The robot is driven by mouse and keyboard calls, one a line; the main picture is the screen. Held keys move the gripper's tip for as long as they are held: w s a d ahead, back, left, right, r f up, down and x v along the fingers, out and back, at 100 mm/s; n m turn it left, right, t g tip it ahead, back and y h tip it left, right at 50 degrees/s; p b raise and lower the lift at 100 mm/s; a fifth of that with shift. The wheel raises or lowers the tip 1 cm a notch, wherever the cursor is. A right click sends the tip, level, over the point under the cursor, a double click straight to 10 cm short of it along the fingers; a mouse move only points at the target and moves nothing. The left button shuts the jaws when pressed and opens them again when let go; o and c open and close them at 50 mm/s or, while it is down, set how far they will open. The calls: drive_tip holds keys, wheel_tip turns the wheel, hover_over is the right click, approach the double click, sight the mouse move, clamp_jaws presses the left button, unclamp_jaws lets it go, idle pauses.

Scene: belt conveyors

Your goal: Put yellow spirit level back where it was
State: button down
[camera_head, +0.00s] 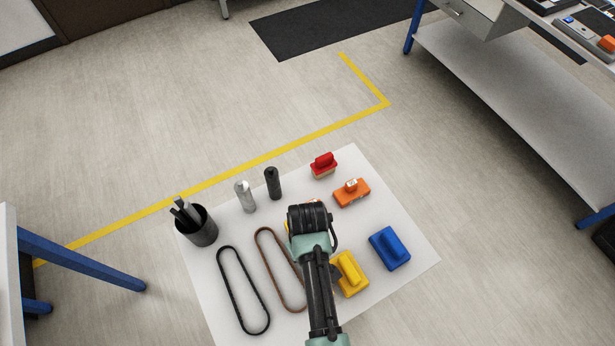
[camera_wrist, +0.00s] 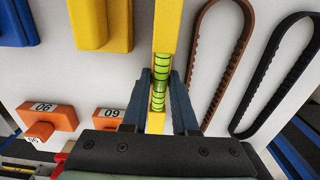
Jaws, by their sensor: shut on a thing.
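The yellow spirit level (camera_wrist: 167,32) runs up the middle of the wrist view, a narrow yellow bar with green vials. My gripper (camera_wrist: 160,88) is shut on it, one finger on each side of the vials. In the head view my gripper is over the middle of the white table, and the wrist hides its fingers and nearly all of the level. I cannot tell whether the level touches the table top.
The white table (camera_head: 405,252) also bears a brown belt (camera_head: 268,262), a black belt (camera_head: 231,280), a yellow block (camera_head: 351,275), a blue block (camera_head: 390,248), orange (camera_head: 351,193) and red (camera_head: 323,163) blocks, two cylinders and a black cup (camera_head: 200,232). The belts lie close beside the level.

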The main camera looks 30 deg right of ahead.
drive_tip(key=shift+f, duration=0.1)
drive_tip(key=c, duration=1)
unclamp_jaws()
wheel_tip(320, 180, up, 12)
drive_tip(key=w+r+t+h, duration=0.2)
drive_tip(key=w+r+t, duration=0.6)
drive_tip(key=w+r, duration=0.75)
drive_tip(key=w+a+r+t, duration=0.2)
drive_tip(key=r+t, duration=0.1)
drive_tip(key=r, duration=0.6)
drive_tip(key=w+a+r+t, duration=0.1)
drive_tip(key=w+r+t, duration=0.15)
drive_tip(key=r, duration=0.55)
drive_tip(key=s+a+r+t, duration=0.1)
drive_tip(key=a+r+t, duration=0.15)
drive_tip(key=r, duration=0.55)
drive_tip(key=s+a+r+t, duration=0.15)
drive_tip(key=r+t, duration=0.25)
drive_tip(key=r, duration=0.5)
drive_tip(key=s+a+r+t, duration=0.1)
drive_tip(key=s+r+t, duration=0.1)
drive_tip(key=s+r, duration=0.2)
drive_tip(key=s+a+r+t+y, duration=0.1)
drive_tip(key=s+r+t, duration=0.2)
drive_tip(key=r, duration=0.3)
drive_tip(key=s+a+r+t+y, duration=0.1)
drive_tip(key=s+a+r+t, duration=0.1)
drive_tip(key=s+r, duration=0.3)
drive_tip(key=shift+s+r, duration=0.15)
drive_tip(key=shift+r, duration=0.25)
